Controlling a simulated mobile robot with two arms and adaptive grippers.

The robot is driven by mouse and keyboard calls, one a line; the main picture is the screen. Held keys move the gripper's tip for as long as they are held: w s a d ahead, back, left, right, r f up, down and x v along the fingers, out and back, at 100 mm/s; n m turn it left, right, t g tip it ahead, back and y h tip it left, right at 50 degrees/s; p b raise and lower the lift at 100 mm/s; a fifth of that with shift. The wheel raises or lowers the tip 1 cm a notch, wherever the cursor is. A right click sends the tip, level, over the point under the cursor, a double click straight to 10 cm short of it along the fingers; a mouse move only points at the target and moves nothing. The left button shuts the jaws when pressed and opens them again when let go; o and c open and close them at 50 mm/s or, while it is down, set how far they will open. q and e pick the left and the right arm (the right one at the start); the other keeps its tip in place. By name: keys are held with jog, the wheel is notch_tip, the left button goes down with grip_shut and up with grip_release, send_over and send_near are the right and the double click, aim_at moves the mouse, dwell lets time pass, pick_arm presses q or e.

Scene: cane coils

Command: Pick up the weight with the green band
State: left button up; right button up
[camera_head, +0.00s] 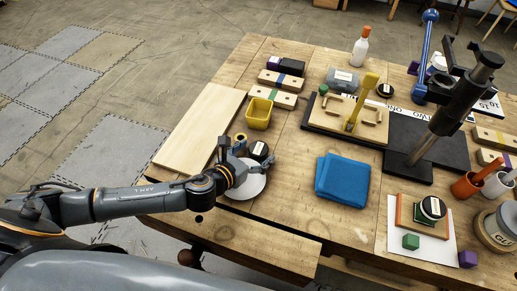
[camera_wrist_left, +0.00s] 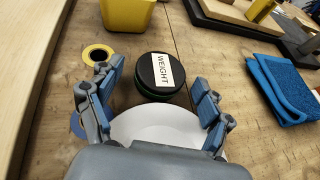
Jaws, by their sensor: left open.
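The weight (camera_wrist_left: 158,72) is a black disc with a white WEIGHT label, and a green band shows along its lower edge in the left wrist view. It stands on the wooden table just behind a white round plate; in the head view the weight (camera_head: 259,149) is partly hidden by my left gripper. My left gripper (camera_head: 255,163) is open and empty above the plate. In the left wrist view its fingers (camera_wrist_left: 158,88) are spread to either side of the weight's near part, with gaps between. My right gripper is not in view.
A tape roll (camera_wrist_left: 97,54) lies close to the left finger. A yellow cup (camera_head: 258,113) stands behind the weight, a blue cloth (camera_head: 343,180) lies to the right and a pale board (camera_head: 200,130) to the left. Another black weight (camera_head: 432,208) sits at front right.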

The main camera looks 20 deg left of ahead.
aim_at(255, 152)
pick_arm(q)
jog(key=shift+r, duration=0.1)
grip_shut()
jog(key=shift+r, duration=0.4)
notch_tip(255, 152, up, 2)
jog(key=shift+w+r, duration=0.1)
jog(key=shift+r, duration=0.15)
jog(key=w+a+r+b, duration=0.1)
jog(key=w+a+r, duration=0.7)
jog(key=a, duration=0.3)
jog(key=shift+w+r, duration=0.35)
jog(key=shift+r, duration=0.5)
